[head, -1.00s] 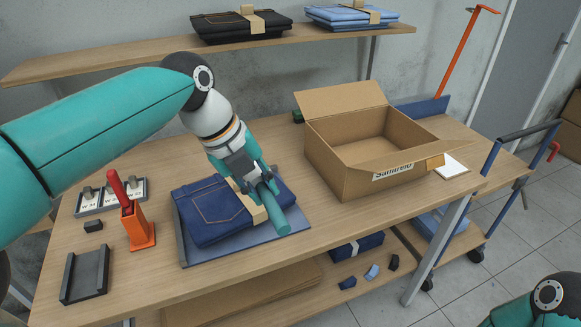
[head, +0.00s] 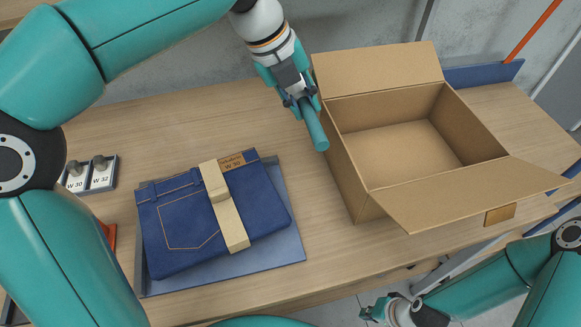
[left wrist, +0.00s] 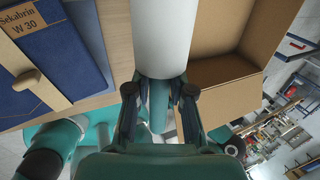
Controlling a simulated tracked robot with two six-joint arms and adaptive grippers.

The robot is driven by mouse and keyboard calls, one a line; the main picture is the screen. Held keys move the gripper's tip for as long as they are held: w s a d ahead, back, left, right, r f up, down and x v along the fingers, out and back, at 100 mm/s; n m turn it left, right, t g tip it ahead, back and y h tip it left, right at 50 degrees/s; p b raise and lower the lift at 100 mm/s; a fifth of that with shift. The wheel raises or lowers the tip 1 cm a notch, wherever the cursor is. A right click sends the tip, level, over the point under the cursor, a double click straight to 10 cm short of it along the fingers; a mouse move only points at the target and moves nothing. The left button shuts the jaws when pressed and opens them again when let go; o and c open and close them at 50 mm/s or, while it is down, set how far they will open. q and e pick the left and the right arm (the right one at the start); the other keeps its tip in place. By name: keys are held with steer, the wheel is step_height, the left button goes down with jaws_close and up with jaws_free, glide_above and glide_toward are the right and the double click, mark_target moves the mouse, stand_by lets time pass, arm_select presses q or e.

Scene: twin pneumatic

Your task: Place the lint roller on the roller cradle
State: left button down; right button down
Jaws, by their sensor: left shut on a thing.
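The lint roller has a teal handle (head: 314,128) that sticks out below my left gripper (head: 298,98) in the head view. In the left wrist view its white roller (left wrist: 160,35) points away above the fingers, and the teal handle shows between them. My left gripper (left wrist: 158,92) is shut on the lint roller and holds it beside the open carton's left side. My right gripper (head: 372,312) is low at the bottom edge, apart from the table things; its jaw state is unclear. I cannot make out the roller cradle now; my left arm covers much of the left table.
Folded jeans (head: 180,232) with a paper band lie on a blue-grey board (head: 292,240). An open carton (head: 352,185) stands to the right with flaps spread. Small labelled weights (head: 103,172) sit at left. Bare table lies between the jeans and the carton.

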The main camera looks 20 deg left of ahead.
mark_target(304, 176)
arm_select(q)
step_height(304, 176, down, 19)
steer(key=shift+s+a+r+b, duration=0.1)
steer(key=shift+a+b, duration=0.05)
steer(key=shift+b, duration=0.5)
steer(key=c, duration=1)
jaws_free()
